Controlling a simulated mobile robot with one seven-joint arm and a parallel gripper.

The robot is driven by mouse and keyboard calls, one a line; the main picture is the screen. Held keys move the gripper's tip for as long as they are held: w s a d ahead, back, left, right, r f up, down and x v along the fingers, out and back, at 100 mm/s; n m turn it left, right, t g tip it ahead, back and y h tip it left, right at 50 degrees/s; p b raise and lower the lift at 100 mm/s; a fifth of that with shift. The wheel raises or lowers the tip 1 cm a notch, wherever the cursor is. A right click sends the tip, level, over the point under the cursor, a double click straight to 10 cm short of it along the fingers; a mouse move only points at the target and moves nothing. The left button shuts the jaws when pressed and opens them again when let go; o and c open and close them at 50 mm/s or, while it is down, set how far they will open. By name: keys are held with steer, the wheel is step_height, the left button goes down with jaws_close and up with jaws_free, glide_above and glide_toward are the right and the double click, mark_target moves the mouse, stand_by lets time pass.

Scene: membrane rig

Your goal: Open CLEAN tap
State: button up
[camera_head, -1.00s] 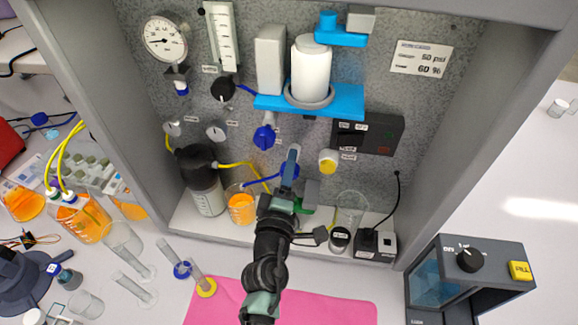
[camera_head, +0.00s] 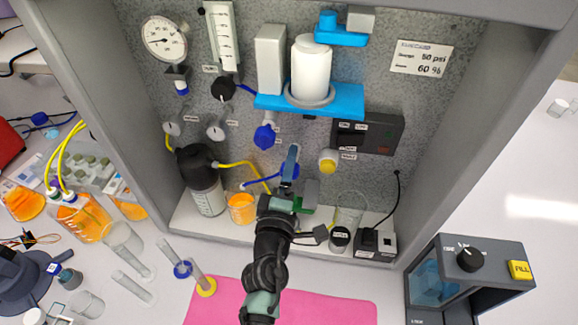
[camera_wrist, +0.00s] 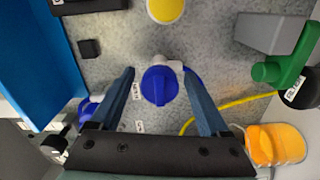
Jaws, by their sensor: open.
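A blue tap (camera_wrist: 158,86) with a ridged handle sits on the grey panel. It is in the middle of the wrist view; in the head view my gripper (camera_head: 291,152) largely hides it. My gripper also shows in the wrist view (camera_wrist: 160,74), open, one finger on either side of this tap, with nothing held. I cannot tell how far the fingertips are from the handle. A second blue tap (camera_head: 264,137) is up and left in the head view. A yellow tap (camera_head: 328,161) is to the right. The tap labels are too small to read, so I cannot tell which is CLEAN.
A blue shelf (camera_head: 345,103) carrying a white cylinder is above the taps. A beaker of orange liquid (camera_head: 241,209) and a dark-topped bottle (camera_head: 204,188) stand lower left. A green-handled part (camera_wrist: 285,65) and a yellow tube (camera_wrist: 235,103) are near my right finger in the wrist view.

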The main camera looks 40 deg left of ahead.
steer(key=b+v, duration=0.2)
steer(key=v, duration=1.1)
stand_by(0.4)
